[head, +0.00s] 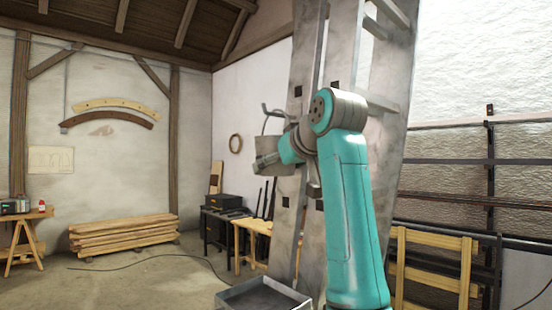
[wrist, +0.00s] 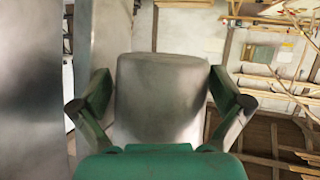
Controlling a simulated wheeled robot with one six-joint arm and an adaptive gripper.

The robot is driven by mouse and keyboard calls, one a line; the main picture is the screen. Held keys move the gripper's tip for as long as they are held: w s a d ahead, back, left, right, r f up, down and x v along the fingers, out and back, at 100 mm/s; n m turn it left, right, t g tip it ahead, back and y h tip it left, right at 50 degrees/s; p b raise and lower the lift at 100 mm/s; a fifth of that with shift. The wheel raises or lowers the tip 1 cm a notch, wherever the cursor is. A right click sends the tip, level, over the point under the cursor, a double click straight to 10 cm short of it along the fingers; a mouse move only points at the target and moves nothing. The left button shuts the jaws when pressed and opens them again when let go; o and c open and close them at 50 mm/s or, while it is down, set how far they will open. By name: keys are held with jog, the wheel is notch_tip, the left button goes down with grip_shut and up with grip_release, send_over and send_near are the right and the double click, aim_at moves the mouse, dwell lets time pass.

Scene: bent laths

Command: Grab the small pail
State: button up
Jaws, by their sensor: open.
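The small pail (wrist: 160,95) is a plain grey metal vessel in the middle of the wrist view. Its lower part is hidden behind the green body of my gripper (wrist: 160,104). The open fingers stand on its left and right; I cannot tell whether they touch it. In the head view the pail (head: 269,148) hangs by a thin bail below a dark hook on the grey upright. My gripper (head: 266,160) is at the pail there, and the overlap hides the exact contact.
A tall grey metal frame (head: 305,215) rises right behind the pail. An open metal tray (head: 262,297) is below in front. Stacked planks (head: 123,234) and a wooden workbench (head: 250,226) stand further back. The floor at left is mostly clear, with a cable on it.

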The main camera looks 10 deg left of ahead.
jog(key=shift+w+a, duration=0.1)
jog(key=shift+w, duration=0.05)
jog(key=c, duration=0.9)
